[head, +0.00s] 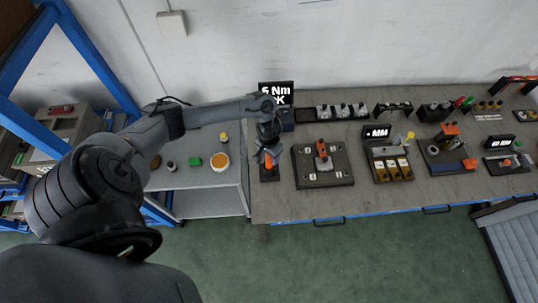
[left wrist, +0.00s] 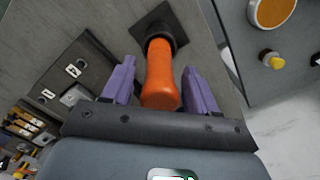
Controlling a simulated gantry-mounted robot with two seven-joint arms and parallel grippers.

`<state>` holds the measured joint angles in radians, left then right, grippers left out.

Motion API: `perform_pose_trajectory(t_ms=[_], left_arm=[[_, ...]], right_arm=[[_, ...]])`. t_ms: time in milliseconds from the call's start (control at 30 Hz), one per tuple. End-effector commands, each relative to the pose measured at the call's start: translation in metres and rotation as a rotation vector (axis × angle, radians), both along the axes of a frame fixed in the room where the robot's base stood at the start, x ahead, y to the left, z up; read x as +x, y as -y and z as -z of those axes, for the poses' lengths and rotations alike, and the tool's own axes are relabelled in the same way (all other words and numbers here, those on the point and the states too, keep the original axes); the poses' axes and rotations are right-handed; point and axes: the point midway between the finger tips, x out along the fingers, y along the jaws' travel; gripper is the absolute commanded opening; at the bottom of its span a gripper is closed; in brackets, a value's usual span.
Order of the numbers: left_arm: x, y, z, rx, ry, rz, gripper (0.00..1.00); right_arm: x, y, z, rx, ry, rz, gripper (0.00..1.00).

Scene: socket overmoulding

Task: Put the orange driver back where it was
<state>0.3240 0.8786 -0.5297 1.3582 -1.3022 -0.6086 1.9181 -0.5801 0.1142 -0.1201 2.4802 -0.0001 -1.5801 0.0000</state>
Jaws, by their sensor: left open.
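The orange driver (left wrist: 161,75) stands with its lower end in a dark square holder (left wrist: 172,22) on the bench, in the left wrist view. My left gripper (left wrist: 160,92) is open, with one purple finger on each side of the orange handle; I cannot tell whether either finger touches it. In the head view my left gripper (head: 268,155) is over the bench's left end and largely hides the driver; the dark holder (head: 269,178) shows below it. My right gripper is in neither view.
A dark plate (head: 334,178) with numbered spots and an orange-topped part (head: 322,150) lies just right of the holder. A display (head: 277,92) reading 5 Nm OK stands behind. A lower side table (head: 205,180) at left carries an orange-topped round container (head: 219,162).

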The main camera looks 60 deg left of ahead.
Motion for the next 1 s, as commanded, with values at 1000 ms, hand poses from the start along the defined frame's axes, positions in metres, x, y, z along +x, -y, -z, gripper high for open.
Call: perform_pose_trajectory(t_ms=[1000], left_arm=[[0.009, 0.053, -0.102, -0.037, 0.09, 0.168, 0.58]], right_arm=[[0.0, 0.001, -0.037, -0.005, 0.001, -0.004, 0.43]])
